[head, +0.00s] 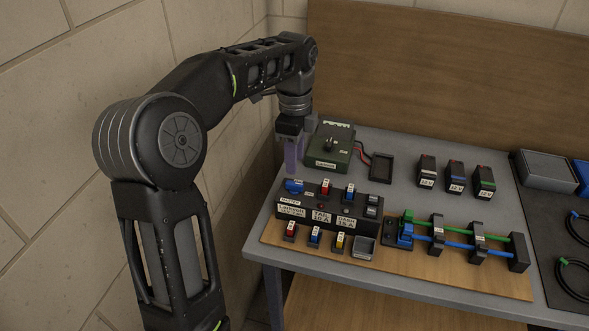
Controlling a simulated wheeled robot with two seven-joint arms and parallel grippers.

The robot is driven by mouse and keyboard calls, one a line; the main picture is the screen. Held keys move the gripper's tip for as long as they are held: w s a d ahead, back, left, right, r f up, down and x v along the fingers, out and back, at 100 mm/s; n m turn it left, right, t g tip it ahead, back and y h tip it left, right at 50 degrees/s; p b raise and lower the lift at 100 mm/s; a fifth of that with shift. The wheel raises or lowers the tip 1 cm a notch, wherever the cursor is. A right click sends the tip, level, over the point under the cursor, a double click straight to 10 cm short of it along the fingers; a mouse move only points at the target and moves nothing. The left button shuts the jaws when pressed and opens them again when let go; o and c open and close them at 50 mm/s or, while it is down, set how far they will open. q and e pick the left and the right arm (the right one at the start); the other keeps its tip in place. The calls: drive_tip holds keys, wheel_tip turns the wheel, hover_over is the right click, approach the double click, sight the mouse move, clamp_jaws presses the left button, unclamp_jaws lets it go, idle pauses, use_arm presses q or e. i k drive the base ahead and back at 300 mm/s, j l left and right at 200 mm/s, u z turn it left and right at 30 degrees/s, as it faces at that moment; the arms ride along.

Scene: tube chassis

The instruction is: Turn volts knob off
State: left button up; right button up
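A green box (322,155) with a black knob (329,144) on its top stands at the back left of the table. I take this knob for the volts knob, but the lettering is too small to read. My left gripper (291,158) points down just left of the green box, behind the black switch panel, and looks apart from the knob. Its fingers show as a narrow purplish shape, so their opening cannot be made out. My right gripper is out of view.
The black switch panel (319,222) with a blue knob (294,186) and coloured switches is in front. A wall is close on the left.

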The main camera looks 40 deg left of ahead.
sight(329, 148)
drive_tip(key=k, duration=1)
